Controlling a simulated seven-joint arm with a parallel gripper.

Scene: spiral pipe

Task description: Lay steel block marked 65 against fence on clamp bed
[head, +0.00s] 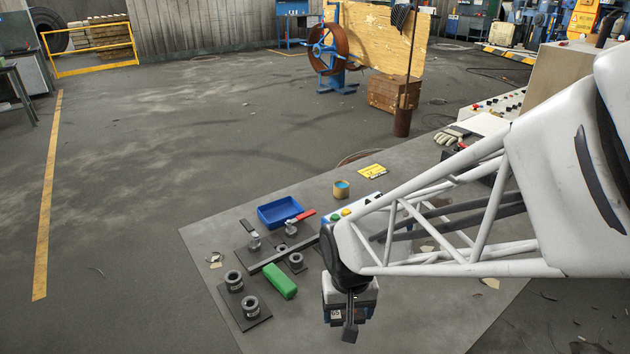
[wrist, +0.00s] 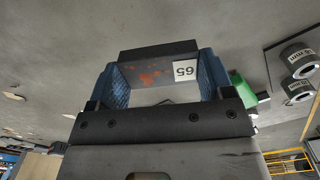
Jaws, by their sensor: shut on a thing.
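The steel block (wrist: 150,76) has a white label marked 65 and some reddish patches. In the wrist view it sits between the two blue finger pads of my gripper (wrist: 162,72), which is shut on it. In the head view my gripper (head: 350,299) hangs above the front of the grey table, and the label (head: 335,314) shows there. The clamp bed lies to the left of my gripper, with a long dark fence bar (head: 268,262) and upright toggle clamps (head: 254,241), one with a red handle (head: 305,216). The block is apart from the fence. My arm hides part of the bed's right end.
A dark plate with ring gauges (head: 250,306) is at the front left. A blue tray (head: 281,212) stands behind the clamps.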

